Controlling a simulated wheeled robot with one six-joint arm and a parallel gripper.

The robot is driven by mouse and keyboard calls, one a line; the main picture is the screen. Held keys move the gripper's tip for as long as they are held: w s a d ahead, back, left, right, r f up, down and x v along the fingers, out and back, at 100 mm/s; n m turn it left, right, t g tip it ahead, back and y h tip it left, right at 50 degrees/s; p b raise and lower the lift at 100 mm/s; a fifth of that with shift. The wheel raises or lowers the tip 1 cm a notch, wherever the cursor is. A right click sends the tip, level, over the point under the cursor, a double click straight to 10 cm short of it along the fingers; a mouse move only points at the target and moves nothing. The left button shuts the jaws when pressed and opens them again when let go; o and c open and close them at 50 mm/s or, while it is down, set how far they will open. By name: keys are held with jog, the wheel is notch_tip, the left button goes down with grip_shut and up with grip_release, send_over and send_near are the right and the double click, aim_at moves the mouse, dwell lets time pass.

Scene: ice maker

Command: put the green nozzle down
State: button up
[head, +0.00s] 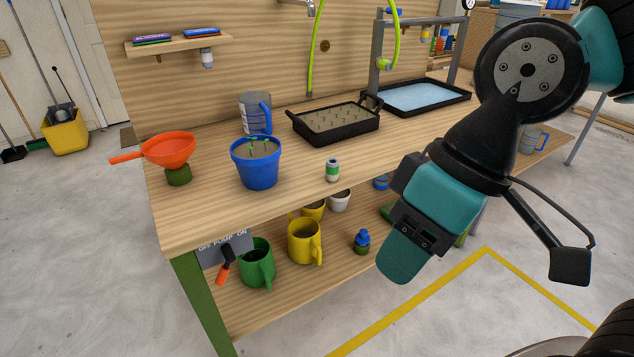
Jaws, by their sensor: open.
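A lime-green nozzle (358,70) appears at the end of a curved green hose (398,30), in front of the grey frame at the back of the bench. It is small here, and I cannot tell what supports it. My gripper (486,262) is open in the right foreground, well in front of the nozzle and apart from it. One black finger shows at the right on thin bars. The other finger is hard to make out beside the teal housing. I see nothing held between the fingers.
The wooden bench (215,212) holds an orange funnel (168,149), blue pot (256,165), black planting tray (340,137), small green-banded jar (332,170) and blue-filled tray (415,97). Mugs stand on the lower shelf. The bench top's front right is clear.

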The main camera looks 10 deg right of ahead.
jog(key=shift+o, duration=1.4)
jog(key=shift+a+f, duration=0.15)
jog(key=m+t+b, duration=0.4)
jog(key=t+b, duration=1.3)
jog(key=b, duration=0.2)
send_near(335, 165)
jog(key=shift+t, duration=0.3)
jog(key=shift+f+p+x, duration=0.15)
jog(key=shift+p+x, duration=1.75)
jog(key=shift+x, duration=1.35)
jog(key=shift+f+p+x, duration=0.15)
jog(key=shift+p+x, duration=1.7)
jog(key=shift+x, duration=1.35)
